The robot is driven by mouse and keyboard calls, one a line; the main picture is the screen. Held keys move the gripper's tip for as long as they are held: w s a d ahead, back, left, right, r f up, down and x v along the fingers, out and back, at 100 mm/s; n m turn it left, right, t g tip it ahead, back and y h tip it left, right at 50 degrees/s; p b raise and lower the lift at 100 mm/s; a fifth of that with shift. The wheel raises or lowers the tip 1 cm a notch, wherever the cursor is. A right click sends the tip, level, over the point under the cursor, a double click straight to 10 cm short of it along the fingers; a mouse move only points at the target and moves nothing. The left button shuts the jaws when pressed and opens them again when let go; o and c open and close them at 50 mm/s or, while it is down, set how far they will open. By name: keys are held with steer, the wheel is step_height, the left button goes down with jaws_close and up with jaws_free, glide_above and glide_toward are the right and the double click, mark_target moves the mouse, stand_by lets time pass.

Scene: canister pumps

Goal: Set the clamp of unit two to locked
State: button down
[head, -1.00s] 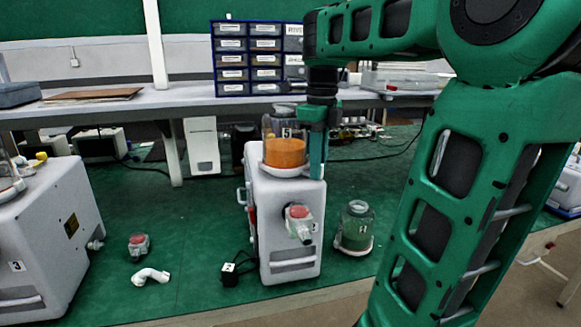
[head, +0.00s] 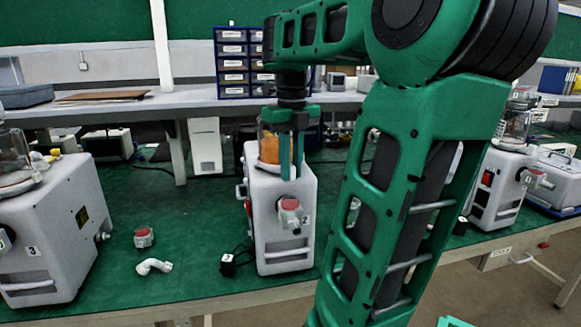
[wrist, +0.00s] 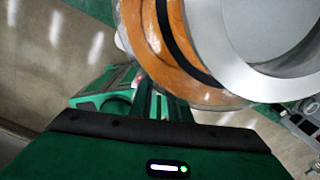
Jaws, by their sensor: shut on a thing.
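Unit two (head: 280,215) is the white pump in the middle of the head view, with a "2" beside its red-capped front port (head: 290,205). Its canister with orange contents (head: 268,150) stands upright on top, and it also shows in the wrist view (wrist: 160,45) under a pale round lid. My gripper (head: 291,172) points down at the canister's right side, its two fingers just above the pump's top. It is shut on a small part there, apparently the clamp of unit two. The fingers and arm hide that part, so I cannot tell its setting.
Unit three (head: 60,230) stands at the left, another pump (head: 495,185) at the right. A loose red-capped fitting (head: 144,237), a white elbow (head: 154,266) and a black block (head: 228,264) lie on the green table. A drawer cabinet (head: 231,62) stands behind.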

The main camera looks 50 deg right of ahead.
steer(key=shift+w+a+f, duration=0.1)
steer(key=shift+w+a, duration=0.15)
steer(key=shift+a, duration=0.1)
stand_by(0.3)
steer(key=c, duration=1.8)
jaws_free()
steer(key=shift+o, duration=0.2)
steer(key=shift+d+r, duration=0.1)
steer(key=shift+r, duration=3.4)
steer(key=shift+w+r, duration=0.1)
steer(key=shift+r, duration=0.05)
